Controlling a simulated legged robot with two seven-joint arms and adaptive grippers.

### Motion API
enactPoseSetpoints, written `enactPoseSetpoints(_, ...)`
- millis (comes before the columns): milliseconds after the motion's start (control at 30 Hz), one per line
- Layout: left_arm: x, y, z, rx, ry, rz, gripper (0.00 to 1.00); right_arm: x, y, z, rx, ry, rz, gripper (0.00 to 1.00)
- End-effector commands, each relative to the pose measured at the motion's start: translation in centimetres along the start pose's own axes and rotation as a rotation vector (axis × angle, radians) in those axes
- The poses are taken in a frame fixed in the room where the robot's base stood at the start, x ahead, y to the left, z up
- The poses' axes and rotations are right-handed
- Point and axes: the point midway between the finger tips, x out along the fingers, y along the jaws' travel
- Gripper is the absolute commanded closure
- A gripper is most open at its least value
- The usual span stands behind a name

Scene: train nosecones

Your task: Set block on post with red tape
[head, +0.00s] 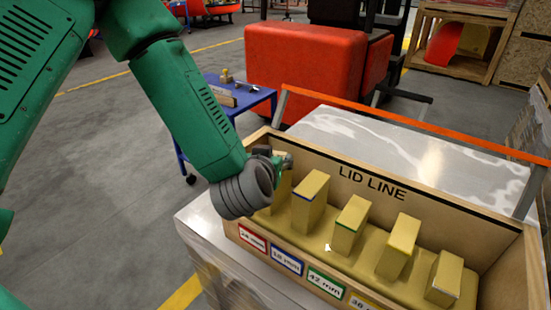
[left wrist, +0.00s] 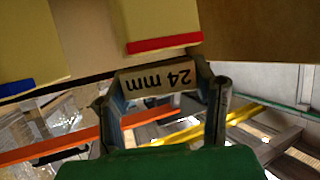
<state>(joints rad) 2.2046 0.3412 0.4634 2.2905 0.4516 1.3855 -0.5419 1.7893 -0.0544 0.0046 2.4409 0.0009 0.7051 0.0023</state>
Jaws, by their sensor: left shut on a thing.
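My left gripper (head: 277,160) is at the left end of the wooden box marked LID LINE (head: 372,180). In the left wrist view the gripper (left wrist: 165,88) is shut on a small wooden block (left wrist: 158,80) marked "24 mm", which reads upside down there. The post with red tape (left wrist: 160,25) stands close to the block; I cannot tell whether they touch. In the head view this leftmost post (head: 281,192) is partly hidden by my gripper, and the block is not clearly seen. My right gripper is not in view.
Posts with blue (head: 310,202), green (head: 350,225) and yellow (head: 398,248) tape stand to the right in the box, with one more post (head: 444,278) beyond. Coloured size labels line the front wall. A blue table (head: 240,103) with small items stands behind.

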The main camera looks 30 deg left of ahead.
Motion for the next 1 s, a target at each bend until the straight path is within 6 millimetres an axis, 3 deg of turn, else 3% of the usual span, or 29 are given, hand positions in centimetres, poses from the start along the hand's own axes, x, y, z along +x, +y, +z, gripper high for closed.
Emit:
enactPoseSetpoints(633, 0.4, 0.1, 1.1, 0.001, 0.001, 0.0, 0.72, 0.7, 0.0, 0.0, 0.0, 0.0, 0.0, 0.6)
enactPoseSetpoints(667, 0.4, 0.1, 1.1, 0.001, 0.001, 0.0, 0.39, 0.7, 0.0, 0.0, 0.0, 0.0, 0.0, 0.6)
enactPoseSetpoints(700, 0.4, 0.1, 1.0, 0.001, 0.001, 0.0, 0.25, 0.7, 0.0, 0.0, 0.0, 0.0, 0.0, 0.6)
enactPoseSetpoints(1000, 0.3, 0.1, 1.0, 0.002, 0.001, 0.0, 0.25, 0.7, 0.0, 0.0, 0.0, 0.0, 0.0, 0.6)
